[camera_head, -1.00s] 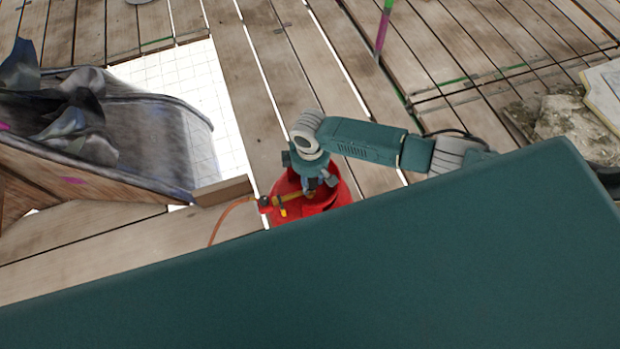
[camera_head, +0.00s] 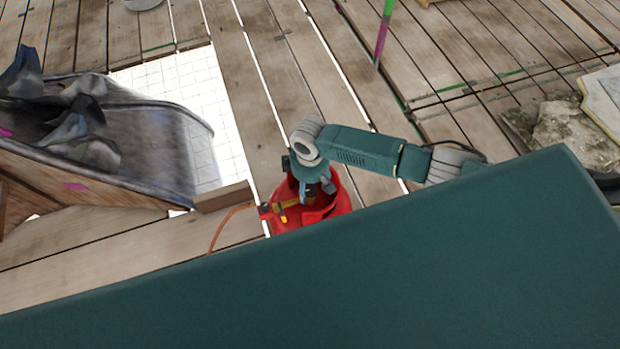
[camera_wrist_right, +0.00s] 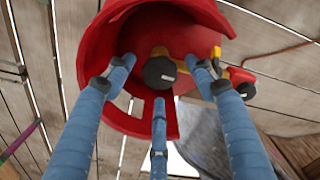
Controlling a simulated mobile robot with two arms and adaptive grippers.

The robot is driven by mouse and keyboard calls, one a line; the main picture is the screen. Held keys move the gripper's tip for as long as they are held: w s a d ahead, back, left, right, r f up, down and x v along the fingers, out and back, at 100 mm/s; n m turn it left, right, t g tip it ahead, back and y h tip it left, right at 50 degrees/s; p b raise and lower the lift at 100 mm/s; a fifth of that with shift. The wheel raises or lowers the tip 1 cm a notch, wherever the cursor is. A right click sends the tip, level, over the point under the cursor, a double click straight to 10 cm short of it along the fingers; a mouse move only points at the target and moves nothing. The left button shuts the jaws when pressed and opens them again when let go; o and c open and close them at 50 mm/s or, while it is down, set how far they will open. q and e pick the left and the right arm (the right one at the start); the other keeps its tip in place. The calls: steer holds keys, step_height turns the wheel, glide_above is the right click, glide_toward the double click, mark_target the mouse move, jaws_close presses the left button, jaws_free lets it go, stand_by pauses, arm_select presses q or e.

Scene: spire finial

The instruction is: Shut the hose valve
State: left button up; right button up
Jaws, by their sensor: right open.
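A red gas bottle (camera_head: 335,205) with a raised collar stands on the planks. A yellow valve fitting (camera_head: 292,203) sits inside the collar, with a red and black part (camera_head: 265,211) at its left end. An orange hose (camera_head: 222,224) runs from that end. In the right wrist view, a black knob (camera_wrist_right: 158,73) tops the fitting, and a red part with a black cap (camera_wrist_right: 243,82) sits at its side. My right gripper (camera_head: 318,188) is over the bottle. In the wrist view its blue fingers (camera_wrist_right: 160,78) are spread around the black knob, with no clear contact. My left gripper is not in view.
A dark tarp-like cloth (camera_head: 80,125) lies over a wooden box at the left. A pale gridded panel (camera_head: 185,80) and a short wood block (camera_head: 222,195) are near the bottle. A stone block (camera_head: 570,130) lies at the right. My teal body hides the foreground.

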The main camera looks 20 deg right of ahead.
mark_target(310, 189)
step_height(310, 189, up, 11)
steer(key=shift+r, duration=0.2)
stand_by(0.6)
